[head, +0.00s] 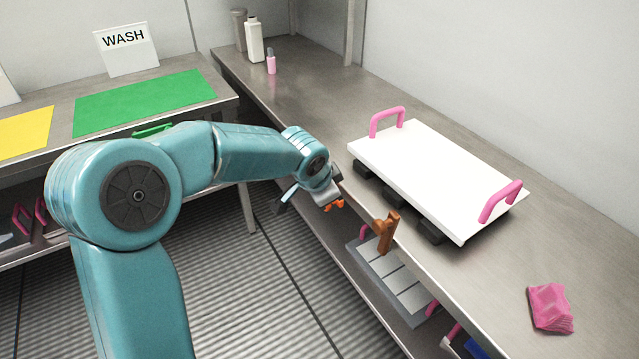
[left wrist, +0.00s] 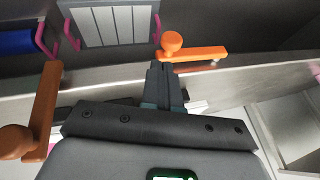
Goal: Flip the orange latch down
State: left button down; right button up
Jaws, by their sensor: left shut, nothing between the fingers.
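A bright orange latch (left wrist: 196,53) with a round knob lies sideways along the bench's front edge in the wrist view. In the head view only small orange parts of it (head: 336,205) show beside my left gripper (head: 328,200), which hides the rest. My left gripper (left wrist: 166,72) is shut and empty, its fingertips close to the orange latch just under the knob; I cannot tell whether they touch. A second, brown-orange latch (head: 387,231) sits further along the same edge, standing upright; it shows at the left of the wrist view (left wrist: 42,112). My right gripper is not in view.
A white board (head: 430,170) with pink handles stands on the bench behind the latches. A grey tray (head: 395,285) with pink handles is on the shelf below. A pink packet (head: 550,307) lies at the right. The far bench top is mostly clear.

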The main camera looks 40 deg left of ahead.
pick_arm(q)
jog(key=s+d+r, duration=0.4)
jog(key=s+d, duration=0.1)
jog(key=s, duration=0.1)
jog(key=shift+s+d+b, duration=0.2)
jog(key=shift+d+b, duration=0.1)
jog(key=shift+d, duration=0.05)
jog(key=shift+s, duration=0.15)
